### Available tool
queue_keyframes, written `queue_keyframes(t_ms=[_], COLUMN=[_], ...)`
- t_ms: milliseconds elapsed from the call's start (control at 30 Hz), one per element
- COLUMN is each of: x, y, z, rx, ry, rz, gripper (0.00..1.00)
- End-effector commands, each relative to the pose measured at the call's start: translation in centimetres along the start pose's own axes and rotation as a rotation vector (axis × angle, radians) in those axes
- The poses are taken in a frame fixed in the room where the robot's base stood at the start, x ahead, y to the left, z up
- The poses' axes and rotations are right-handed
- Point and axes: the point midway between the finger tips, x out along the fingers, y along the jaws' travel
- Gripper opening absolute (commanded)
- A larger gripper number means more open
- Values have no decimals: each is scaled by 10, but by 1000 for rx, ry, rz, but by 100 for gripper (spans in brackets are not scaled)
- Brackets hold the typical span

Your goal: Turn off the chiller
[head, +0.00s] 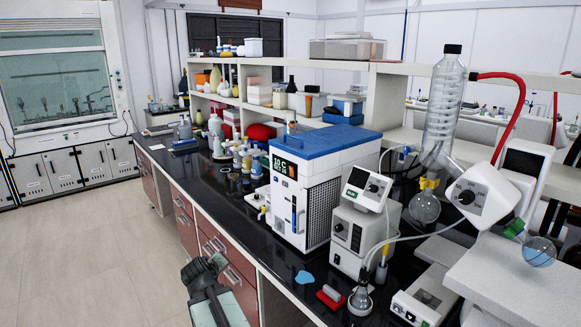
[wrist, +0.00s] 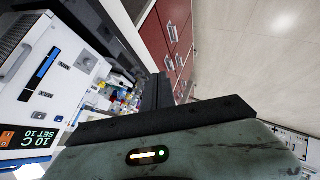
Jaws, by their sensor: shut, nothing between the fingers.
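The chiller (head: 322,185) is a white box with a blue top, upright on the black bench. Its front display (head: 285,168) is lit and reads 10 C. In the wrist view the chiller (wrist: 48,50) lies at the left, turned on its side, and its lit display (wrist: 30,138) reads "10 C SET 10". An orange patch (wrist: 8,138) sits beside the green digits. My gripper (head: 205,268) is shut and empty in front of the bench, apart from the chiller, to its lower left in the head view.
Several bottles (head: 240,155) stand on the bench left of the chiller. A white instrument (head: 362,222) and glassware (head: 425,205) stand to its right. A red object (head: 330,297) lies near the bench's front edge. The floor (head: 110,250) at the left is clear.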

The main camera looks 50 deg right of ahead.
Motion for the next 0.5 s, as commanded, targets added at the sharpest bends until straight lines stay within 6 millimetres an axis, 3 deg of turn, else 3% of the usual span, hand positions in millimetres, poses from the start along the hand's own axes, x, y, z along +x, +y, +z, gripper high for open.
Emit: queue_keyframes(t_ms=[33, 133, 200, 300, 333, 500], x=[-1, -13, -34, -63, -69, -87], y=[69, 195, 271, 332, 342, 360], z=[-13, -33, -40, -36, -32, -4], rx=[-29, -182, -355, -615, -685, -952], ry=[78, 266, 387, 508, 533, 615], rz=[110, 342, 481, 580, 591, 570], gripper=[0, 0, 0, 0, 0, 0])
